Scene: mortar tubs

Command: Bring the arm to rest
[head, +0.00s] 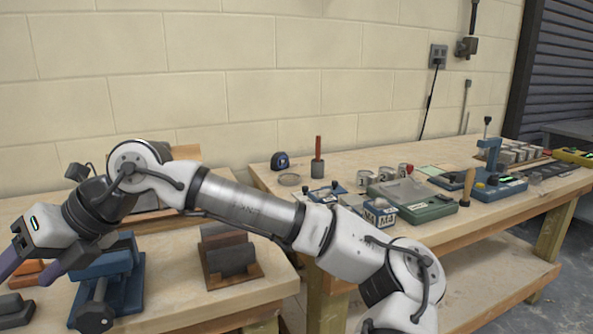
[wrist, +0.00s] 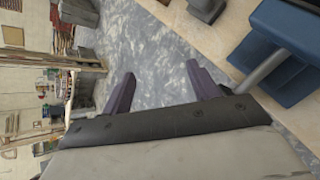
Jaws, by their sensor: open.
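My arm stretches across the head view from the lower right to the left, bent at a high elbow. My gripper (head: 38,268) is at the left edge of the head view, pointing down and left, beside the blue vise on the near bench. In the wrist view my gripper (wrist: 160,88) shows two purple fingers spread wide apart. Nothing is between them; grey floor shows beyond. The gripper is open and empty, apart from the vise. Part of the fingers is cut off by the frame edge in the head view.
The blue vise (head: 122,280) stands close to my gripper, on the near wooden bench (head: 185,290). A dark block in a wooden holder (head: 232,262) sits right of it. The far bench (head: 340,160) carries tubs, cases and tools. Open floor (wrist: 160,50) lies beyond the fingers.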

